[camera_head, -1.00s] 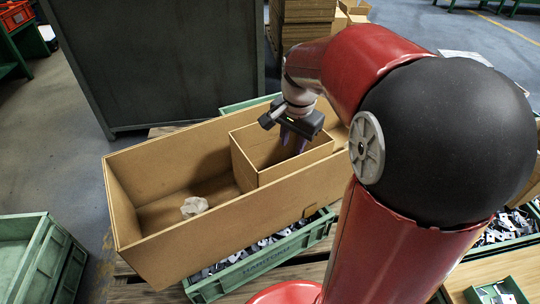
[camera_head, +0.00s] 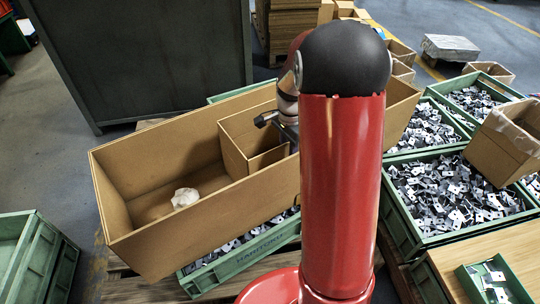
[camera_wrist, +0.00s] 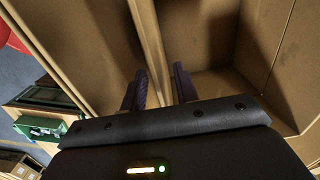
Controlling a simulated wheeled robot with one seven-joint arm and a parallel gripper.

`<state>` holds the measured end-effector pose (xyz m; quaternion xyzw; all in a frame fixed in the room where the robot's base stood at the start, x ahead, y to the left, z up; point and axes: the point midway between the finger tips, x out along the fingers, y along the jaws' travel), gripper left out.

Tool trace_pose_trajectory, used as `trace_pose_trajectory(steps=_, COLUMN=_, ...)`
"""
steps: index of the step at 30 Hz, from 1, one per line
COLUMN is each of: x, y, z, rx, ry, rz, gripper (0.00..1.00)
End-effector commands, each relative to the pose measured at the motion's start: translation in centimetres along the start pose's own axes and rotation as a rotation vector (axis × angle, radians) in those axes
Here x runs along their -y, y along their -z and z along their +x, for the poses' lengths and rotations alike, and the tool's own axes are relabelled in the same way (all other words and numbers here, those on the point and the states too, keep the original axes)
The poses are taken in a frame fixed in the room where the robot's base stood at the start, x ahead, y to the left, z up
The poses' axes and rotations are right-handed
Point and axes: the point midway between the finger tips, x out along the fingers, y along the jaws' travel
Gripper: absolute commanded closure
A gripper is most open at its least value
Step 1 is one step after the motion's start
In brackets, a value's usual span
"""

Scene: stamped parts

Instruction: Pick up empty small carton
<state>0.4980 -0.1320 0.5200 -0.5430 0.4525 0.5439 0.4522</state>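The small carton (camera_head: 234,148) is a brown open-topped box standing inside a long brown carton (camera_head: 165,238) in the head view. The part of its inside that shows is empty, and its right end is hidden behind my red arm. My gripper (camera_wrist: 160,88) points down at the small carton in the wrist view, its two dark fingers apart. A cardboard wall (camera_wrist: 149,45) runs between the fingers; I cannot tell if either finger touches it. In the head view my arm hides most of the gripper.
A crumpled whitish piece (camera_head: 185,198) lies in the long carton's left part. Green crates of metal parts (camera_head: 455,190) stand at right, with another small carton (camera_head: 505,145) on them. A dark green cabinet (camera_head: 140,60) stands behind. Green crates (camera_head: 35,262) stand at left.

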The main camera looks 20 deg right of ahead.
Motion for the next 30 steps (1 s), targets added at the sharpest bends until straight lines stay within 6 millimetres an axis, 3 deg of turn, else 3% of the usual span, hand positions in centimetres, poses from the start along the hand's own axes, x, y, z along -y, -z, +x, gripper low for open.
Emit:
trace_pose_trajectory(steps=9, x=0.03, y=-0.01, z=0.61, rx=-0.001, ry=0.001, rz=-0.001, gripper=0.71)
trace_pose_trajectory(steps=16, x=0.02, y=-0.01, z=0.59, rx=-0.001, ry=0.001, rz=-0.001, gripper=1.0)
trace_pose_trajectory(steps=30, x=0.03, y=-0.02, z=0.57, rx=-0.001, ry=0.001, rz=-0.002, gripper=1.0)
